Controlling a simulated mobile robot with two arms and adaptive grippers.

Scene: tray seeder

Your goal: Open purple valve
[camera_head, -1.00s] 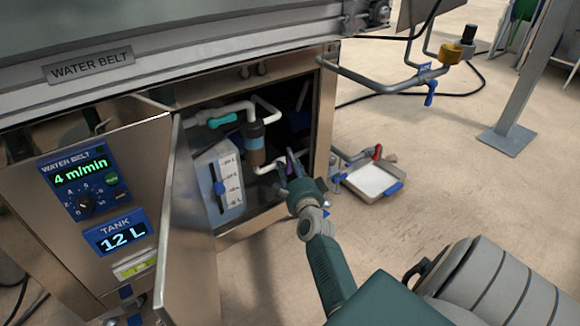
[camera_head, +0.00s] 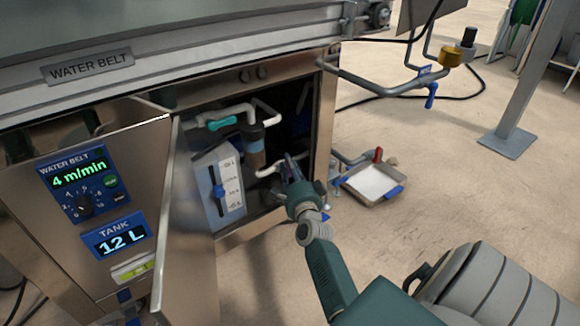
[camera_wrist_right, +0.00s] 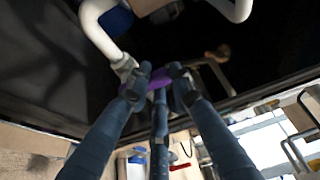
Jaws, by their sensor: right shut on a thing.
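The purple valve handle (camera_wrist_right: 160,79) shows in the right wrist view between the two fingertips, beside a white pipe with a grey fitting. My right gripper (camera_wrist_right: 161,80) is shut on it. In the head view my right gripper (camera_head: 289,167) reaches into the open cabinet from the lower right, and its fingers hide most of the handle there. The exact turn of the valve cannot be told. My left gripper is not in view.
The cabinet door (camera_head: 185,235) stands open left of my arm. Inside are a white tank (camera_head: 207,178), a teal-handled valve (camera_head: 222,123) and a brown filter (camera_head: 254,150). A small tray (camera_head: 372,183) lies on the floor to the right, near a red-handled valve (camera_head: 378,155).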

